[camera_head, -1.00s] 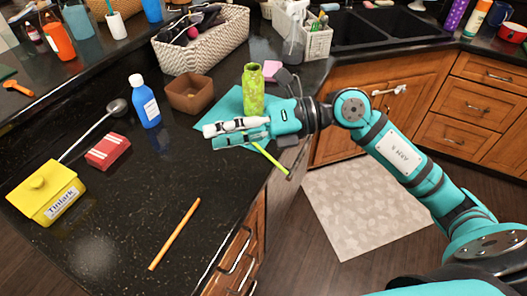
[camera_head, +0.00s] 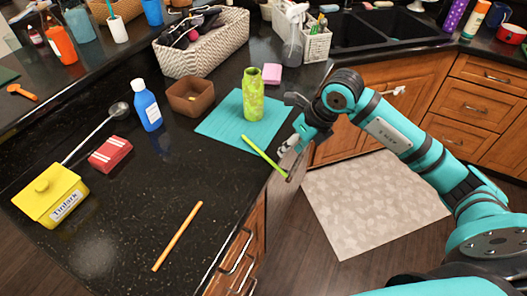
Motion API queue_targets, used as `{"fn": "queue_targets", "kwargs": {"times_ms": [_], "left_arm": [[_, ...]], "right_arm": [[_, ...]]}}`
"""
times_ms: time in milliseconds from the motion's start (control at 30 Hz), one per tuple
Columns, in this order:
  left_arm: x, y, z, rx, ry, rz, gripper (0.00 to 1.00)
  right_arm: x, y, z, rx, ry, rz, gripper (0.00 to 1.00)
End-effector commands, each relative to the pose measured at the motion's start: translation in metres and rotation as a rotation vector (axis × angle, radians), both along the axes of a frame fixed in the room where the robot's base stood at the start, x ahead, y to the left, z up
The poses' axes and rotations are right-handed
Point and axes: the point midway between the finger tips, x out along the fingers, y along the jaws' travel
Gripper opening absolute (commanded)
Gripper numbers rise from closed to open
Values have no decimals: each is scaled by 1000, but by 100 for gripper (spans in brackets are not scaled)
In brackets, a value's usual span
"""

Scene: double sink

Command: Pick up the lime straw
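The lime straw (camera_head: 262,155) is a thin bright green stick. Its far end lies on the teal mat (camera_head: 222,124) and its near end reaches out past the counter's front edge. My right gripper (camera_head: 287,148) is just right of the straw at the counter edge, fingers pointing down and left towards its near half. The fingers are small and partly overlapped by the wrist, so I cannot tell their opening or whether they touch the straw. My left gripper is not in view.
A green patterned bottle (camera_head: 253,95) stands on the mat near the straw, with a pink block (camera_head: 272,73) behind it. An orange straw (camera_head: 178,236) lies on the front counter (camera_head: 130,205). A brown bowl (camera_head: 190,98) and blue bottle (camera_head: 147,106) stand left of the mat.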

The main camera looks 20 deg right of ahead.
Motion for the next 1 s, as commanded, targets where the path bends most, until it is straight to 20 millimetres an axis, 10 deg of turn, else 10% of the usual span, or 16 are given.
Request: {"fn": "queue_targets", "kwargs": {"times_ms": [667,1000], "left_arm": [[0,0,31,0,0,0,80],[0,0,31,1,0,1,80]], "right_arm": [[18,21,-74,3,1,0,37],[20,22,-79,1,-1,1,32]]}}
